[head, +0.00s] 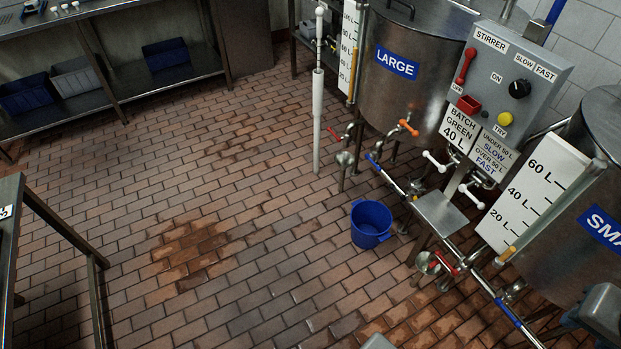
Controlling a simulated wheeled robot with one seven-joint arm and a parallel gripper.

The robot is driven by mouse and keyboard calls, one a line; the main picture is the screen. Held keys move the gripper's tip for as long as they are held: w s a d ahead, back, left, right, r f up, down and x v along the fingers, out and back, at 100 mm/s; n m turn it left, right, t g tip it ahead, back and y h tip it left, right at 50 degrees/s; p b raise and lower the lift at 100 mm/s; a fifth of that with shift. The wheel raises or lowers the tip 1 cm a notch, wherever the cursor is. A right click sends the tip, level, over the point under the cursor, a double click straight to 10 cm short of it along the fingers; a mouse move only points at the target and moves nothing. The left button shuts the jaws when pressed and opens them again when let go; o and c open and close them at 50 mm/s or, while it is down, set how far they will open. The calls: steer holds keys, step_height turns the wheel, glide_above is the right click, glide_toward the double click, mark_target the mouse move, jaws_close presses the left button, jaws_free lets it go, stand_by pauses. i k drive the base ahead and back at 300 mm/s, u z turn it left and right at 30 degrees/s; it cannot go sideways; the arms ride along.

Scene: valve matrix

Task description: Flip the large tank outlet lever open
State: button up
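The large tank (405,100) is a steel cylinder with a blue "LARGE" label, at the upper right in the head view. An orange lever (408,128) sits on a tap at its lower front. A red lever (336,137) sits lower left of the tank on the pipework. No label shows which of these is the outlet lever, and I cannot tell whether either valve is open.
A blue bucket (371,222) stands on the floor before the pipes. A control box (510,80), white valve handles (435,161) and the small tank (570,240) are at right. A dark table (12,215) stands at left. The middle floor is clear, with a wet-looking patch.

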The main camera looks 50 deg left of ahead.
mark_target(374, 164)
steer(key=z, duration=1.2)
steer(key=k, duration=0.1)
steer(key=u, duration=2.9)
steer(key=i, duration=0.8)
steer(key=u, duration=0.5)
steer(key=i, duration=1)
steer(key=z, duration=1.05)
steer(key=i, duration=0.6)
steer(key=z, duration=0.65)
